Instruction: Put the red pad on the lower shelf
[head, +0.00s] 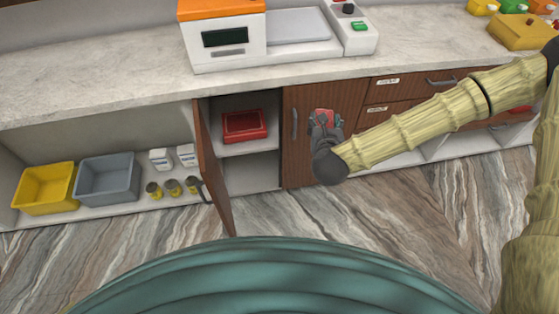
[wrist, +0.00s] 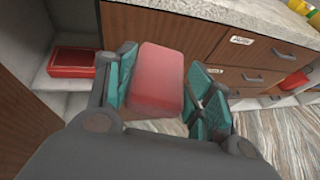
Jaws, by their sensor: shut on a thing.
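My gripper (head: 324,122) is shut on the red pad (wrist: 157,78), in front of the closed cabinet door right of the open cabinet. In the wrist view the pad sits between the two teal-padded fingers (wrist: 160,95). In the head view only a small part of the pad shows past the gripper. The open cabinet has an upper shelf (head: 262,146) bearing a red tray (head: 245,126), and a lower shelf (head: 250,184) that looks bare. The tray also shows in the wrist view (wrist: 72,62), left of the gripper.
The cabinet door (head: 212,170) stands open toward me on the left side. A yellow bin (head: 45,188), a grey bin (head: 107,180) and several small jars stand in the left bay. A scale (head: 298,26) sits on the counter. Drawers (head: 395,90) are at right.

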